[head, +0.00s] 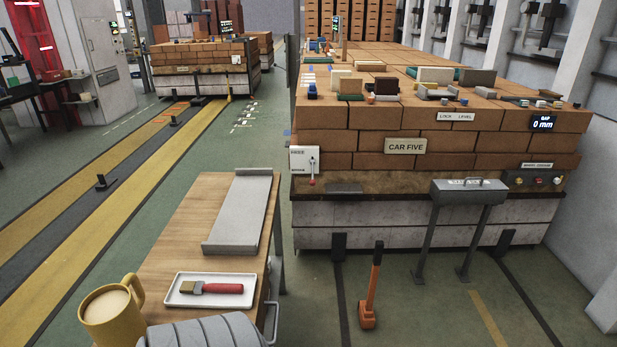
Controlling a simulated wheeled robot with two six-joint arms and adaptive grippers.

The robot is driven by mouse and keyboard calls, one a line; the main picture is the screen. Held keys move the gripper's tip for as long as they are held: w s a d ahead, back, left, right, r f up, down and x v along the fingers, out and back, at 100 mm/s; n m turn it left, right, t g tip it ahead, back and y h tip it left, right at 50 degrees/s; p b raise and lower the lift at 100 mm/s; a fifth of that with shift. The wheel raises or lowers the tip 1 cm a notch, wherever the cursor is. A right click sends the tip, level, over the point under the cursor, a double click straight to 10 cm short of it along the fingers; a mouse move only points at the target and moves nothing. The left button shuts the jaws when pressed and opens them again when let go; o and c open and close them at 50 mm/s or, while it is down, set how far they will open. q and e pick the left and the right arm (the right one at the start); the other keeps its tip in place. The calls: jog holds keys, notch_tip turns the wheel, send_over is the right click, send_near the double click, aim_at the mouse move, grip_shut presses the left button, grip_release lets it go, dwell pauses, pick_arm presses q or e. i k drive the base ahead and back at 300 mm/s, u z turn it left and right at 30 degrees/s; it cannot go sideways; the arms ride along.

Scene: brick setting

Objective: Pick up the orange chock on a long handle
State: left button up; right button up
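The orange chock (367,316) rests on the green floor in the lower middle of the head view. The chock is in front of the brick-laden car marked CAR FIVE, between the car's dark floor rails. Nothing covers the chock or the handle. Neither of my grippers shows in this view.
A wooden table (187,239) at left holds a grey metal channel (240,210), a white tray (180,303) with a red-handled brush, and a mug (110,310). The brick car (340,238) stands behind the chock. A grey stand (469,192) is right of it. Floor around the chock is clear.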

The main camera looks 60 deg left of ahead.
aim_at(366, 315)
jog(key=u, duration=0.55)
jog(key=i, duration=1.65)
jog(key=u, duration=1.65)
jog(key=i, duration=1.2)
jog(key=z, duration=0.6)
